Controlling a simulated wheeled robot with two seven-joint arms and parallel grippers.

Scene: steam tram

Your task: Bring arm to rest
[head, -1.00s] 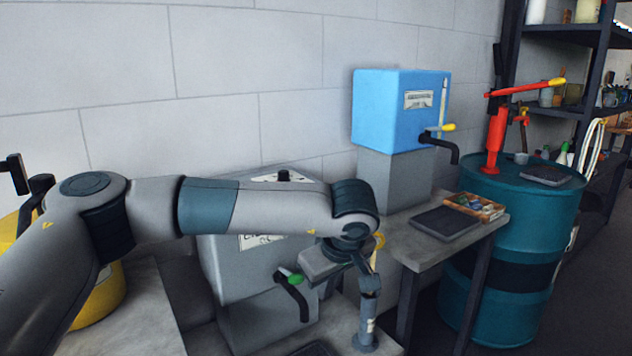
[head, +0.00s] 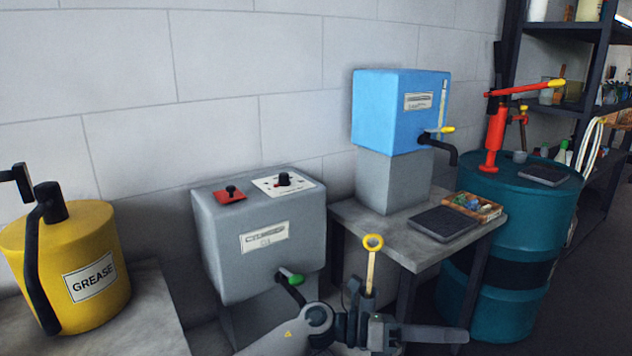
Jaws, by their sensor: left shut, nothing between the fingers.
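My left arm comes in low at the bottom centre, its grey wrist and dark joints at the frame's lower edge. My left gripper (head: 440,335) extends to the right there, shut and empty, in front of the bench leg and the lower drum. My right arm and gripper are not in view.
A blue tank (head: 390,115), bench (head: 390,240) and teal drum (head: 530,230) stand right.

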